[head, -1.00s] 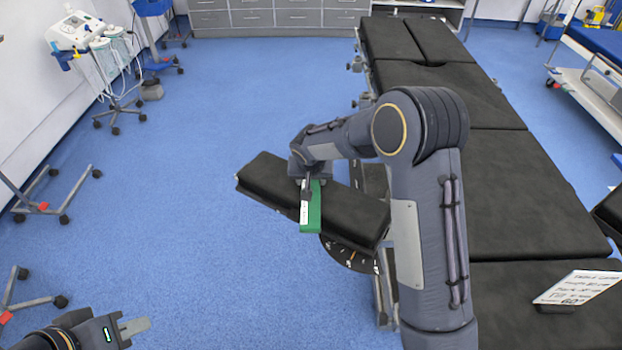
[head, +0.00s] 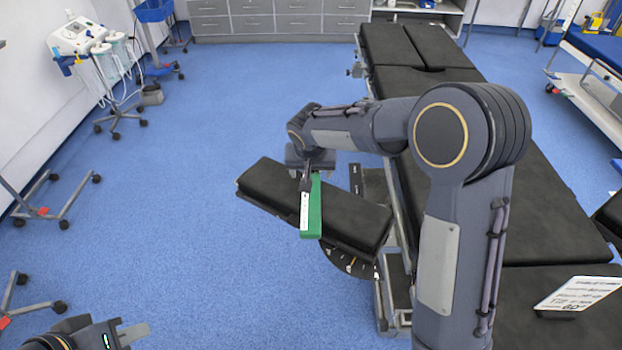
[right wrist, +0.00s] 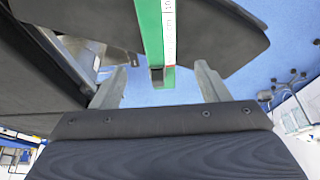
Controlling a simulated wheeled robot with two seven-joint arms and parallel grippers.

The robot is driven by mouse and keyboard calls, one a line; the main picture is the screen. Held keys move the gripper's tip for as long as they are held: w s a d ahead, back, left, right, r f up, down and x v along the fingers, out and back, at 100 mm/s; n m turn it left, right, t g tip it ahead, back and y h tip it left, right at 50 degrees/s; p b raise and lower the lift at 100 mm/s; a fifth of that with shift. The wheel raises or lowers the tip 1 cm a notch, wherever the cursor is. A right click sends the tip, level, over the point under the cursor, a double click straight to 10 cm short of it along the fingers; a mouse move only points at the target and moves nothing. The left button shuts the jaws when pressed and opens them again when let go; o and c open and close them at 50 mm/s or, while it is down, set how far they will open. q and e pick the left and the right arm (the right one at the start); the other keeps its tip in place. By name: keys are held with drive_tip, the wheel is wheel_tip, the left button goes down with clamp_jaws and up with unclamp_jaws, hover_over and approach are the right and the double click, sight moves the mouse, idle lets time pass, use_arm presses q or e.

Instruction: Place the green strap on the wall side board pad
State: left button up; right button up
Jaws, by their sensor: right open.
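The green strap (head: 314,215), with a white printed label, lies across the black side board pad (head: 350,218), which sticks out left of the operating table. The strap's near end reaches the pad's front edge. My right gripper (head: 306,183) is at the strap's far end, partly hiding it. In the right wrist view its fingers (right wrist: 161,80) are spread, with the strap (right wrist: 152,35) showing between and beyond them, apart from both. The pad also shows there (right wrist: 225,30). My left gripper (head: 127,334) is at the lower left, far from the strap; its finger opening is unclear.
The black operating table (head: 560,225) runs along the right, with a white written card (head: 580,292) on its near section. A wheeled device stand (head: 118,100) is at the left wall.

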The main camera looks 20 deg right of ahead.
drive_tip(key=s+d+r+y, duration=0.1)
drive_tip(key=s+d+r, duration=0.25)
drive_tip(key=s, duration=0.45)
drive_tip(key=s+d+r+y, duration=0.2)
drive_tip(key=s+d+r, duration=0.1)
drive_tip(key=s+r, duration=0.3)
drive_tip(key=s+a+f+y, duration=0.1)
drive_tip(key=s, duration=0.8)
drive_tip(key=s+a+f+n+t+y, duration=0.1)
drive_tip(key=s, duration=0.9)
drive_tip(key=shift+f+n, duration=0.3)
wheel_tip(320, 180, up, 3)
drive_tip(key=p, duration=0.2)
drive_tip(key=shift+f+p, duration=0.2)
drive_tip(key=shift+p, duration=0.1)
